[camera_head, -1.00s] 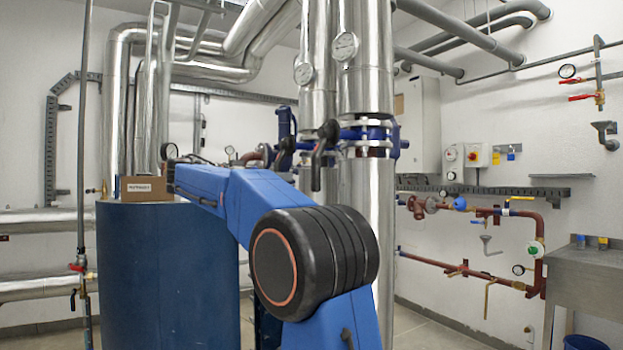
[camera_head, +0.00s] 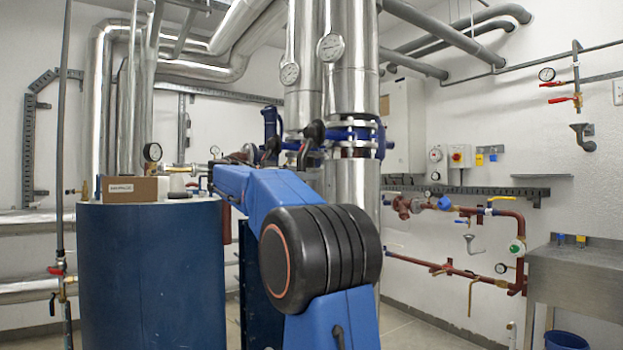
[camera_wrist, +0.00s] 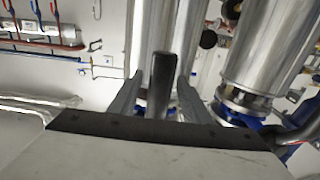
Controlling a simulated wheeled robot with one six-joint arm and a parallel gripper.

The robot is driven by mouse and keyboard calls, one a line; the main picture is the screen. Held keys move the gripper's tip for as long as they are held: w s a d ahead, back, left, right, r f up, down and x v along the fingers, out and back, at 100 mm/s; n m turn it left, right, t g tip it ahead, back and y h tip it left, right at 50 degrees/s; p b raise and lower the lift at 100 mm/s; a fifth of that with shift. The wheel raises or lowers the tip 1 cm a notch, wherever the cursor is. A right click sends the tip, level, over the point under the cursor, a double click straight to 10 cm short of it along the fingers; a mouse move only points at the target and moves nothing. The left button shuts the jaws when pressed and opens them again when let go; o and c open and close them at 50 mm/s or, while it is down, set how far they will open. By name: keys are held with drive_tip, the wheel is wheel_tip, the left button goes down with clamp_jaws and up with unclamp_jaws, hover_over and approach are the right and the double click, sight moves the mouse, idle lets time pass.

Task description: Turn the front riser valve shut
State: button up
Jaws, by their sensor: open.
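The front riser is a thick shiny pipe with a blue valve (camera_head: 355,134) between its flanges. A black lever (camera_head: 312,130) sticks out to the left of this valve and bends downward. In the wrist view a dark bar-shaped handle (camera_wrist: 160,86) stands between the two grey fingers of my gripper (camera_wrist: 160,74). The fingers are open, one on each side of it, with gaps visible. I cannot tell for certain which valve this handle belongs to.
A dark blue tank (camera_head: 150,265) with a cardboard box (camera_head: 129,189) on top is at left. A metal bench (camera_head: 575,270) stands at right. Some floor is clear in between.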

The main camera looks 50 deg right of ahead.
drive_tip(key=shift+x, duration=1.6)
clamp_jaws()
drive_tip(key=shift+s, duration=0.1)
